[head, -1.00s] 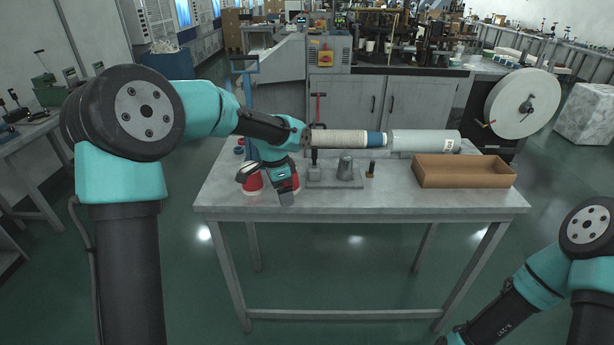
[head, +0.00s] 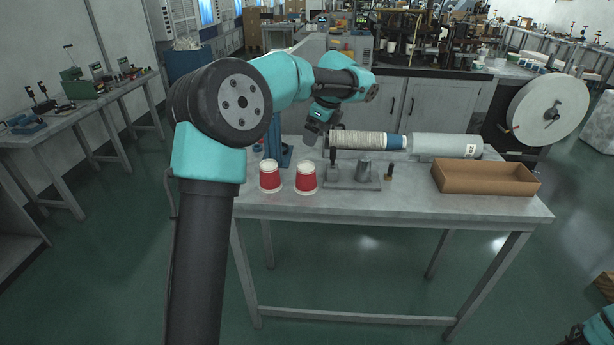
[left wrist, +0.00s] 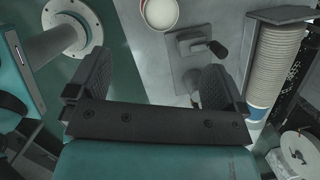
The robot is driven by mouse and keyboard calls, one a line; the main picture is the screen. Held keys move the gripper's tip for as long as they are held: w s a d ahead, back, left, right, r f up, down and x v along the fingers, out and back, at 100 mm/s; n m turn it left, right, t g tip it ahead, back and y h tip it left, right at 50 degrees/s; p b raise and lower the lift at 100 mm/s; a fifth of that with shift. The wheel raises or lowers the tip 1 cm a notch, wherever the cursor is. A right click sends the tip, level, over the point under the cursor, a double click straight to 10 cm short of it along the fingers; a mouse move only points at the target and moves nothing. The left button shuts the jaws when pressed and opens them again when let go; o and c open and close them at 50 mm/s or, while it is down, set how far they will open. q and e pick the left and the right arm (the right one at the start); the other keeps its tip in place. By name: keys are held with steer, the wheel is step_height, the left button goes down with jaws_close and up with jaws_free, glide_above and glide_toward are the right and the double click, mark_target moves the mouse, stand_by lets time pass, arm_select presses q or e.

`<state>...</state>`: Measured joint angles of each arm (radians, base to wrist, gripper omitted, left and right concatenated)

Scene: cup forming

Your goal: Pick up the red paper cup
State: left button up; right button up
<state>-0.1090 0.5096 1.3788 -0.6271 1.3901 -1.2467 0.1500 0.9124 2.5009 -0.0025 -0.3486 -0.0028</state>
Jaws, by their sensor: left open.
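Two red paper cups with white rims stand side by side on the table, the left cup (head: 269,178) and the right cup (head: 306,180) in the head view. Both are apart from my gripper. My left gripper (head: 313,134) is behind and above them, near the left end of the horizontal cup stack. In the left wrist view its two fingers (left wrist: 152,70) are spread with nothing between them. One cup (left wrist: 161,13) shows there beyond the fingers, cut by the top edge; which of the two I cannot tell. My right gripper is out of view.
A metal cone form (head: 364,169) stands on a plate right of the cups. A blue stand (head: 277,152) is behind them. A horizontal stack (head: 358,140), a grey cylinder (head: 448,146) and an open cardboard box (head: 485,179) fill the back and right. The table's front strip is clear.

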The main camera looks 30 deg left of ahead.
mark_target(307, 166)
arm_select(q)
steer(key=x, duration=1.1)
steer(key=shift+f, duration=0.1)
steer(key=shift+x, duration=2.65)
steer(key=shift+w, duration=0.1)
steer(key=c, duration=1)
